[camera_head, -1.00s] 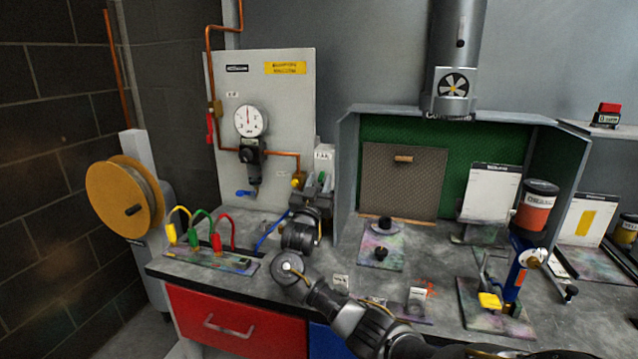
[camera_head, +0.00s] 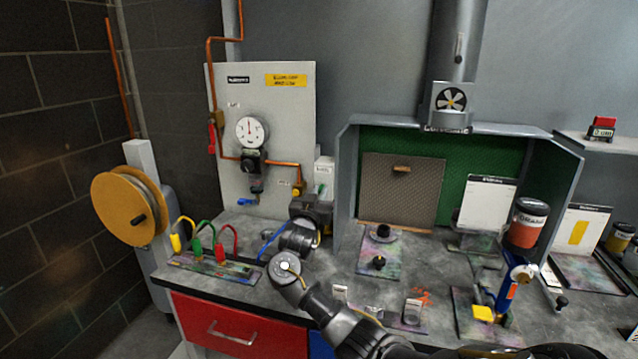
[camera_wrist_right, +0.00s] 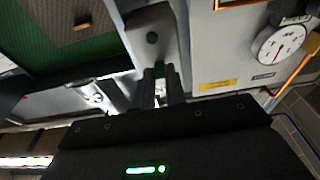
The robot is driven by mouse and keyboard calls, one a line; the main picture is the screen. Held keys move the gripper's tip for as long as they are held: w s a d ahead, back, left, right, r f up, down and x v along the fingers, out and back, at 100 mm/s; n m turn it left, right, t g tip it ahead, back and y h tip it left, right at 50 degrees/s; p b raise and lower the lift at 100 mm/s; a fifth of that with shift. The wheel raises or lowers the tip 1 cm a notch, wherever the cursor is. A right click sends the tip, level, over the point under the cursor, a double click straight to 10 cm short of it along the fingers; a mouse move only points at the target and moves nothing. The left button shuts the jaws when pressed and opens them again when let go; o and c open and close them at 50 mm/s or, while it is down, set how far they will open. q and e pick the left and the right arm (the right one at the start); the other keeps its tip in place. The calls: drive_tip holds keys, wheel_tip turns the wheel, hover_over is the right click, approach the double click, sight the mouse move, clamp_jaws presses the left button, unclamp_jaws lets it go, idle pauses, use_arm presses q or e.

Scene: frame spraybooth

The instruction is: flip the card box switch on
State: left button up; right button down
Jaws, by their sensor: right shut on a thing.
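A narrow pale switch box (camera_head: 324,170) is mounted beside the right edge of the wall panel. A small green piece, which looks like its switch lever (camera_head: 322,188), shows on its lower front. The lever's exact tilt is unclear. My left gripper is not in view.
The panel (camera_head: 285,130) carries a gauge (camera_head: 250,131), a regulator and copper pipes close left of my gripper. The spray booth (camera_head: 349,165) stands close right. Coloured cables (camera_head: 205,235) and a yellow reel (camera_head: 124,212) are at the left.

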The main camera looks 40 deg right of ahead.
wheel_tip(320, 180, up, 3)
drive_tip(key=g+y+p, duration=0.3)
drive_tip(key=y+p, duration=0.2)
drive_tip(key=p, duration=0.8)
drive_tip(key=shift+w+g, duration=0.1)
drive_tip(key=shift+g, duration=0.2)
drive_tip(key=shift+d+g+y+p, duration=0.15)
drive_tip(key=shift+g+y+p, duration=0.25)
drive_tip(key=shift+y+p, duration=0.2)
drive_tip(key=shift+w+d+r+g+y, duration=0.1)
drive_tip(key=shift+g+y, duration=0.2)
drive_tip(key=shift+y, duration=0.4)
drive_tip(key=c, duration=1.4)
unclamp_jaws()
drive_tip(key=shift+c, duration=0.2)
approach(322, 184)
drive_tip(key=v, duration=0.4)
drive_tip(key=shift+a+r, duration=0.1)
drive_tip(key=shift+a, duration=0.25)
